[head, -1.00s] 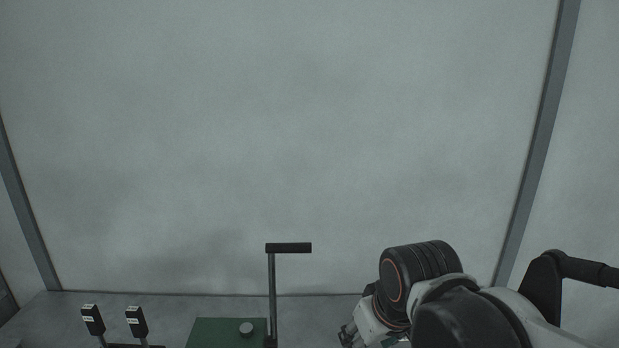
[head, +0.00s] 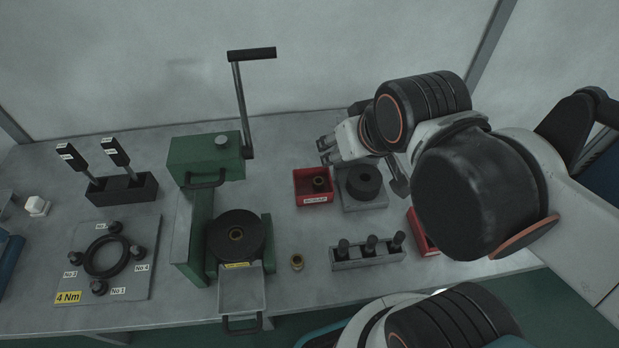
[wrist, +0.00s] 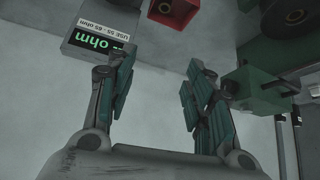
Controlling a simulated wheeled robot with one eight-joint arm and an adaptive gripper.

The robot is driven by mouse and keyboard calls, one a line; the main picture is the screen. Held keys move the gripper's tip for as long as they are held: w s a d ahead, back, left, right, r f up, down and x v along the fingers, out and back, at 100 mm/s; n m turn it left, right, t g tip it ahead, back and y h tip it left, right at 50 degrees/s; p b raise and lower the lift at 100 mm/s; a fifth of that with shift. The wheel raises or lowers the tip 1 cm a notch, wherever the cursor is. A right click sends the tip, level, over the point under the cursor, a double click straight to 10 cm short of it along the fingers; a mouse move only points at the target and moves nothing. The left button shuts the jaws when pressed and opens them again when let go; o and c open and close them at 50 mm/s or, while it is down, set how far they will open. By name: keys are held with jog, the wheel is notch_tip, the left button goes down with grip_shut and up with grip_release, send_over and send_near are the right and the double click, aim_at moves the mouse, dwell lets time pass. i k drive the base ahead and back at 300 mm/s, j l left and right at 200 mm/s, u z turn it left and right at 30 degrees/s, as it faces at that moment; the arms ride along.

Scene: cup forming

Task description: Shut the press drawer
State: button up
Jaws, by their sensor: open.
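My gripper (head: 324,151) is above the table, right of the press and away from the drawer. In the wrist view my gripper (wrist: 158,85) is open and empty, and part of the green press (wrist: 250,85) shows at right.
A brass bushing (head: 297,262) stands right of the drawer. A red bin (head: 313,198), a grey block with a dark ring (head: 364,182) and a rack of dark pegs (head: 368,258) are to the right. A torque plate (head: 135,270) lies left. An ohm meter (wrist: 100,38) shows in the wrist view.

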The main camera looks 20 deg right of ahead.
aim_at(242, 291)
jog(key=u, duration=1.7)
jog(key=k+j+z, duration=0.15)
jog(key=k+j, duration=0.15)
jog(key=k, duration=0.2)
jog(key=k+j+z, duration=0.1)
jog(key=k+j, duration=0.15)
jog(key=k, duration=0.2)
